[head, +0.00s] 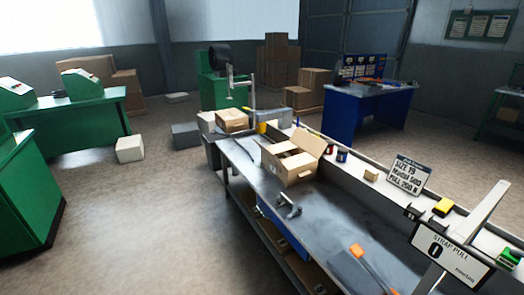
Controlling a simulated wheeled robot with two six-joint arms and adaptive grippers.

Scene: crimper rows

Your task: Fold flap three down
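An open cardboard carton (291,172) stands on the dark grey bench (262,178). One large flap (310,142) stands up and leans outward at its far right side. A smaller flap (270,158) shows at the left. Part of the top looks covered by folded flaps, with a dark gap between them; which flap is the third I cannot tell. Neither of my grippers is in view, and nothing touches the carton.
A grey metal tool (288,206) lies on the bench in front of the carton. An orange-handled tool (362,255) lies nearer. A closed box (232,121) stands at the far end. A raised ledge with a sign (408,174) and a strap-pull display (446,251) borders the right.

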